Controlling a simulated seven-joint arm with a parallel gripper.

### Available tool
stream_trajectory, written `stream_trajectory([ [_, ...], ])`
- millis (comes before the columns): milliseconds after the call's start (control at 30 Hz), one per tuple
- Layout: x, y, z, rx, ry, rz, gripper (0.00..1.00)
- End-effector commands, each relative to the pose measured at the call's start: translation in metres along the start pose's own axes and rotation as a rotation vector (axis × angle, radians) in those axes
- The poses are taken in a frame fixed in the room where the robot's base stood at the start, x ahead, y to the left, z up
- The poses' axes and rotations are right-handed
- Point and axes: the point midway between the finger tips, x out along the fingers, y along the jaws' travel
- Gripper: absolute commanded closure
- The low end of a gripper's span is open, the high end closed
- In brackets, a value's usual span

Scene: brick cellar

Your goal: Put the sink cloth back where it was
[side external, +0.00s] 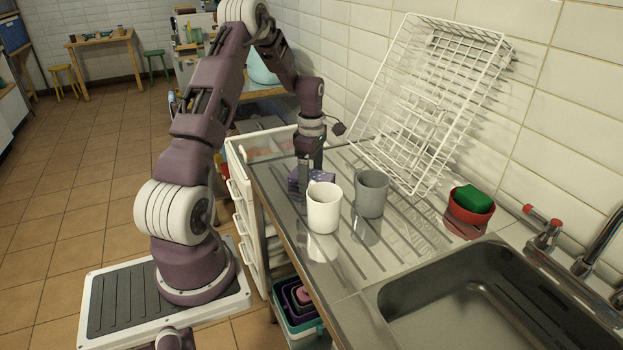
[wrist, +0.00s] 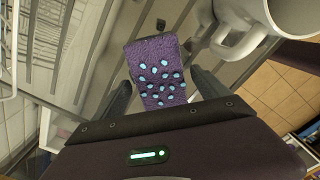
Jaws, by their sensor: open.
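The sink cloth (wrist: 156,72) is purple with light blue dots. In the wrist view it lies between the two fingers of my gripper (wrist: 163,92), which stand apart on either side of it. In the side external view the cloth (side external: 297,180) rests at the far left end of the ribbed steel drainboard (side external: 385,250), partly hidden by my gripper (side external: 306,183) and a white mug. My gripper points down at the cloth. I cannot tell whether the fingers touch it. The sink (side external: 470,300) is at the front right.
A white mug (side external: 323,210) stands close beside the cloth, and a grey mug (side external: 371,194) stands behind it. A white wire rack (side external: 425,100) leans on the tiled wall. A red bowl (side external: 470,207) holding a green sponge (side external: 473,199) sits near the tap (side external: 543,232).

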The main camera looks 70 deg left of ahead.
Motion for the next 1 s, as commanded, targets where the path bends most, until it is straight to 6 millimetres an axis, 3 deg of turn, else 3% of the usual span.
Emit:
stream_trajectory([
  [233, -0.069, 0.001, 0.0, 0.001, 0.001, 0.007, 0.15],
  [467, -0.105, 0.0, 0.002, 0.008, 0.0, 0.004, 0.15],
  [567, -0.13, -0.014, 0.022, 0.136, 0.001, 0.035, 0.15],
  [667, -0.179, -0.061, 0.067, 0.479, 0.011, 0.109, 0.15],
  [767, -0.224, -0.137, 0.106, 0.936, 0.036, 0.21, 0.15],
  [800, -0.237, -0.171, 0.116, 1.127, 0.052, 0.255, 0.15],
  [900, -0.254, -0.254, 0.123, 1.59, 0.103, 0.371, 0.15],
  [1000, -0.25, -0.314, 0.114, 1.96, 0.162, 0.476, 0.15],
])
